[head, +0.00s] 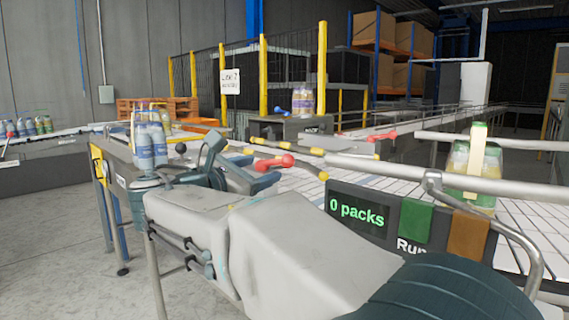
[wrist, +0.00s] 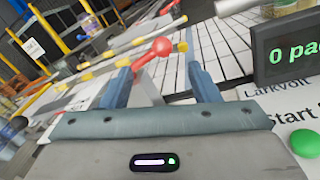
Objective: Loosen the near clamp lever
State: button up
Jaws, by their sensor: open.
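The near clamp lever (head: 274,163) is red with a round knob and sits beside the conveyor's guide rail. In the wrist view the red lever (wrist: 152,52) shows between and just beyond my fingertips, its knob up and to the right. My gripper (head: 243,160) is open, with its two blue-grey fingers apart. The wrist view also shows both fingers (wrist: 160,76), one on each side of the lever's line. Nothing is held between them. I cannot tell whether a finger touches the lever. A second red lever (head: 382,135) is farther along the conveyor.
A dark panel (head: 357,213) reading "0 packs" stands at the right, with a green block (head: 416,222) and an orange block beside it. Grey tubular rails (head: 440,178) and yellow-tipped rods border the white conveyor. Bottle packs (head: 150,147) stand at the left.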

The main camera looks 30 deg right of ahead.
aim_at(285, 161)
jog(key=x, duration=1.2)
jog(key=shift+s+f, duration=0.1)
grip_shut()
